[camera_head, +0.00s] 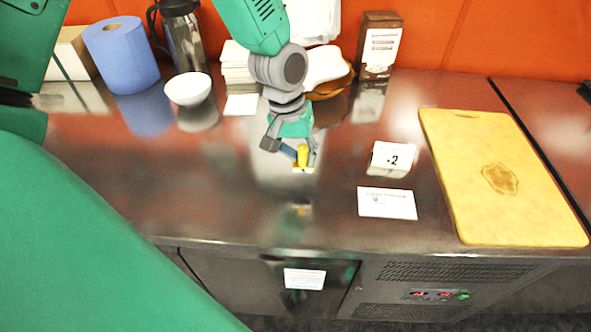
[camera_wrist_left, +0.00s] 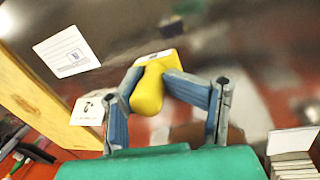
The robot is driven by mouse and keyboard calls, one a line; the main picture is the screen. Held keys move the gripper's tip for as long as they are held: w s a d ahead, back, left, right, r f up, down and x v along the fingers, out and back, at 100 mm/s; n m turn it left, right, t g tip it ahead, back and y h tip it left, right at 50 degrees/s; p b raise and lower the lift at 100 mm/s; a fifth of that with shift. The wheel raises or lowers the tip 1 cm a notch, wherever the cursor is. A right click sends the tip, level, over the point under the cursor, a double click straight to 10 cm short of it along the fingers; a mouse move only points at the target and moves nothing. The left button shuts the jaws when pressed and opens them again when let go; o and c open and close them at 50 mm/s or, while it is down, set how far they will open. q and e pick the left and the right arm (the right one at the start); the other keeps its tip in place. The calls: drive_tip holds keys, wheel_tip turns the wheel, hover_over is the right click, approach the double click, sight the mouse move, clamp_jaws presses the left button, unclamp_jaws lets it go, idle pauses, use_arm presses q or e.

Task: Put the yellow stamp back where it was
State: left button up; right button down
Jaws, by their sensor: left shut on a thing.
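The yellow stamp (camera_head: 303,154) is in my left gripper (camera_head: 302,158), above the middle of the steel counter (camera_head: 240,200). It has a rounded yellow handle and a flat base that points down, with a reflection on the counter below it. In the left wrist view the stamp (camera_wrist_left: 150,92) sits between the blue-grey fingers of my left gripper (camera_wrist_left: 165,85), closer to the left finger. My right gripper is not in view.
Right of the gripper are a small white block marked "-2" (camera_head: 391,159), a white card (camera_head: 387,203) and a yellow cutting board (camera_head: 500,180). A blue roll (camera_head: 121,55), white bowl (camera_head: 188,89) and brown box (camera_head: 379,45) stand behind. The front middle of the counter is clear.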

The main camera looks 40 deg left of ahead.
sight(300, 186)
use_arm(q)
drive_tip(key=shift+d+f, duration=0.15)
drive_tip(key=shift+f, duration=0.75)
wheel_tip(300, 186, down, 3)
drive_tip(key=shift+s+f, duration=0.15)
drive_tip(key=shift+a+f, duration=0.2)
drive_tip(key=shift+f, duration=0.15)
drive_tip(key=shift+a, duration=0.2)
drive_tip(key=o, duration=1.2)
drive_tip(key=shift+d, duration=0.3)
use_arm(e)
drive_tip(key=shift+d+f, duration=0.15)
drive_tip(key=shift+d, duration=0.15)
use_arm(q)
drive_tip(key=shift+r, duration=0.5)
wheel_tip(300, 186, up, 11)
drive_tip(key=a, duration=0.2)
drive_tip(key=shift+s, duration=0.35)
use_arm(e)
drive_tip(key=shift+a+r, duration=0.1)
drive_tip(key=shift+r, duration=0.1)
